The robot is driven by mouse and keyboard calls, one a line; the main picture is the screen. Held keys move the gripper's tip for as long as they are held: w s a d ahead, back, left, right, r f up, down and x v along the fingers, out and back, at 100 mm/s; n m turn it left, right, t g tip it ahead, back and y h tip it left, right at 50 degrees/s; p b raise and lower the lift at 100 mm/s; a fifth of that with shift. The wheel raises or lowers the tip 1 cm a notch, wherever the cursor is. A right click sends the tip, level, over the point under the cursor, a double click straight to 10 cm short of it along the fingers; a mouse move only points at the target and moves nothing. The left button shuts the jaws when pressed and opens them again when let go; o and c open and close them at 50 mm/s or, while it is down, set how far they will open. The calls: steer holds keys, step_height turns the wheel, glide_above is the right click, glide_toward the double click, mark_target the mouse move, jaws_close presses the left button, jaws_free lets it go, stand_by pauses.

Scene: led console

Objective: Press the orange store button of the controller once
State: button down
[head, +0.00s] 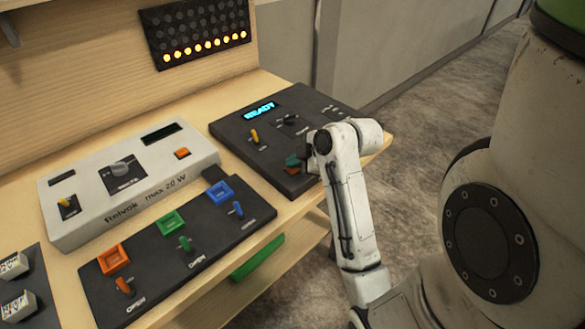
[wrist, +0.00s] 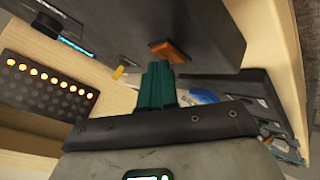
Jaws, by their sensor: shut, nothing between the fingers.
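The controller (head: 228,131) is a dark console at the right end of the bench, with a lit display reading READY (head: 259,110) and a yellow lever (head: 254,136). In the wrist view, an orange button (wrist: 175,50) shows on a dark box (wrist: 200,22), just beyond my fingertips. In the head view my gripper and arm cover that part of the controller. My gripper (head: 292,163) is over the near right part of the controller, with its teal fingers (wrist: 157,70) together and empty. I cannot tell whether the fingertips touch the button.
A white box (head: 75,225) with its own orange button (head: 182,153) stands left of the controller. A dark panel (head: 200,262) with orange, green and blue square frames and levers lies in front. An LED board (head: 196,30) hangs behind, its bottom row lit.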

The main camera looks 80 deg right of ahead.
mark_target(296, 171)
steer(key=shift+f, duration=0.2)
stand_by(0.4)
steer(key=shift+r+p, duration=0.8)
steer(key=shift+r, duration=0.1)
step_height(296, 171, up, 5)
steer(key=p, duration=0.5)
steer(key=shift+r, duration=0.1)
stand_by(0.6)
